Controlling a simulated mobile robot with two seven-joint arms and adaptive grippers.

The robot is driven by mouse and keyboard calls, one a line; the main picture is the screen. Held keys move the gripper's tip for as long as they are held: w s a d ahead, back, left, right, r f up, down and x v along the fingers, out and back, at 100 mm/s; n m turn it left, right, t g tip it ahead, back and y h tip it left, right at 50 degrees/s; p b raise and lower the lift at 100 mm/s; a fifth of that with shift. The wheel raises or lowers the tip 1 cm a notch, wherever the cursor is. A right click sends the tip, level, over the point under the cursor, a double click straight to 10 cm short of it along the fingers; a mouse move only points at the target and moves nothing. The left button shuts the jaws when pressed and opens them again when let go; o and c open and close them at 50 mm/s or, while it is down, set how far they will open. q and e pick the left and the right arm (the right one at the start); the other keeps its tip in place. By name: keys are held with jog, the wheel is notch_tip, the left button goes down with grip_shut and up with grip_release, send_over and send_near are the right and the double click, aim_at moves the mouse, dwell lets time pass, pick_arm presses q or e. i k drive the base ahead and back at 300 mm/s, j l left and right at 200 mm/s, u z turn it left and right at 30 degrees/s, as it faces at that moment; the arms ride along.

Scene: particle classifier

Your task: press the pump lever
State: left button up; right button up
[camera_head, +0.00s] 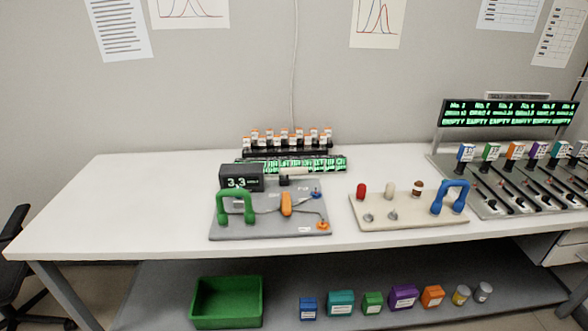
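A grey board (255,231) lies on the white table. It carries a green arched handle (236,205), a black box (241,178) with a display reading about 3.3, and an upright orange piece (286,204). A small blue knob (316,193) and a small orange knob (323,225) sit at its right side. A beige board (405,217) to the right carries red (361,191), white (390,190) and brown (417,188) topped pieces and a blue arched handle (450,197). No label tells me which part is the pump lever. Neither gripper is in view.
A rack of orange-capped vials (287,140) stands at the back. A panel with several coloured levers (515,180) and a green-text display (507,113) is at the right. A green bin (227,297) and several coloured boxes sit on the lower shelf. The table's left part is clear.

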aim_at(284, 172)
jog(key=i+j, duration=0.3)
jog(key=j, duration=0.15)
jog(key=i+j, duration=0.3)
jog(key=j, duration=0.15)
jog(key=z, duration=1.65)
